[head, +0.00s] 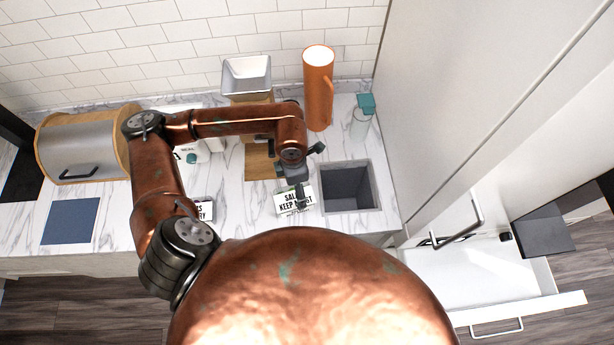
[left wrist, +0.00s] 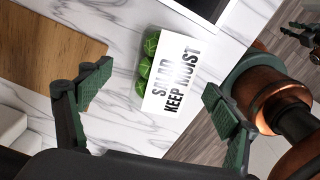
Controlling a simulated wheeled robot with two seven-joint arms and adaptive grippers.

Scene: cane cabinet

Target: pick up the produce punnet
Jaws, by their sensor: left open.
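The produce punnet (head: 296,200) sits on the marble counter, left of the sink, with a white label reading SALAD KEEP MOIST. In the left wrist view its label (left wrist: 174,78) faces me, and green leafy produce shows along its left side. My left gripper (head: 300,183) is just above and behind the punnet in the head view. In the left wrist view my left gripper (left wrist: 152,97) is open, with one finger on each side of the punnet and nothing held. A dark shape at the upper right of that view may be my right gripper; its jaws are unclear.
A dark sink (head: 347,188) lies right of the punnet. A wooden board (head: 260,162), an orange pitcher (head: 318,90) and a white bin (head: 246,74) stand behind. A second label (head: 204,210) and a blue mat (head: 70,221) are left. A drawer (head: 480,285) is open at right.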

